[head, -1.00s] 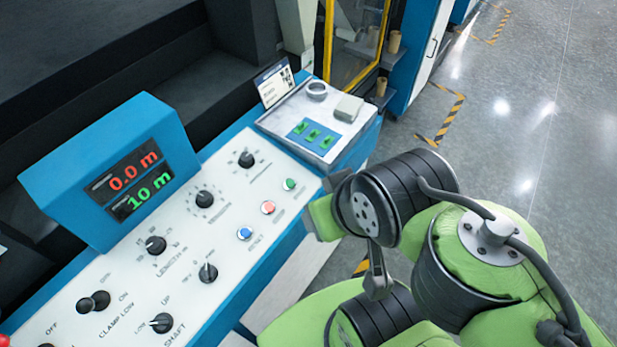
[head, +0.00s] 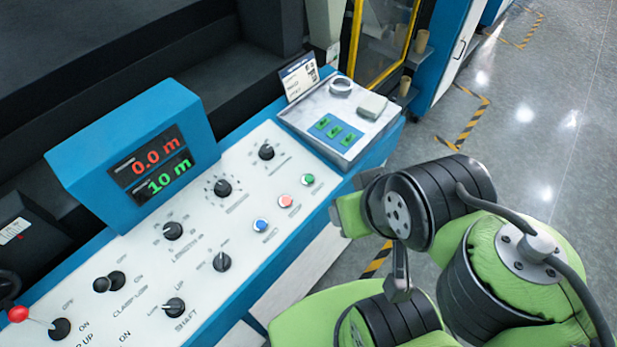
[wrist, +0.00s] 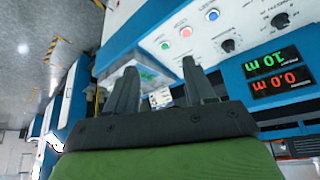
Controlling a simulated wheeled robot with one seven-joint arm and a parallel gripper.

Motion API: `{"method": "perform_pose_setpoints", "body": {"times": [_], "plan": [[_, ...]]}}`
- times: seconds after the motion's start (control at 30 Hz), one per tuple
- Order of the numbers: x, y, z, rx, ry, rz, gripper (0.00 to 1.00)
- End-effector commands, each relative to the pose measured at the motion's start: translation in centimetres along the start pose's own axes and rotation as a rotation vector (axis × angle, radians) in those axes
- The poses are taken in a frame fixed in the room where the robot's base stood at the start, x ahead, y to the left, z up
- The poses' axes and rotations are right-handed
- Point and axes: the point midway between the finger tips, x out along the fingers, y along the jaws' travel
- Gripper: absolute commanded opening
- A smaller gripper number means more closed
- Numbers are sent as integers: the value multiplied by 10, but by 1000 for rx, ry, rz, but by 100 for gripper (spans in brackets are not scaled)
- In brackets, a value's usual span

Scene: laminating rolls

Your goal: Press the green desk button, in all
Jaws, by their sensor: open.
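The green desk button (head: 308,180) sits on the white sloped control panel (head: 240,195), right of a red button (head: 286,201) and a blue button (head: 261,225). In the wrist view the green button (wrist: 165,45) shows beyond my fingers, beside the red one (wrist: 186,31). My gripper (wrist: 160,85) is open and empty, its two dark fingers apart. It is apart from the panel. In the head view my arm is at the right, beside the panel's front edge, and its fingers are hidden behind a wrist link.
A blue display box (head: 135,155) reads 0.0 m and 10 m. Several black knobs and a red-tipped lever (head: 18,314) stand on the panel. A metal tray (head: 345,150) holds a blue card with green pieces and a roll of tape (head: 341,87). Open floor lies to the right.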

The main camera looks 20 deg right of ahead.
Motion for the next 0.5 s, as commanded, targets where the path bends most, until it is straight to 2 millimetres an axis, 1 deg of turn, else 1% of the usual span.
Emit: {"method": "perform_pose_setpoints", "body": {"times": [0.03,0.33,0.5], "plan": [[0,0,0,0,0,0,46],[0,0,0,0,0,0,0],[0,0,0,0,0,0,0]]}}
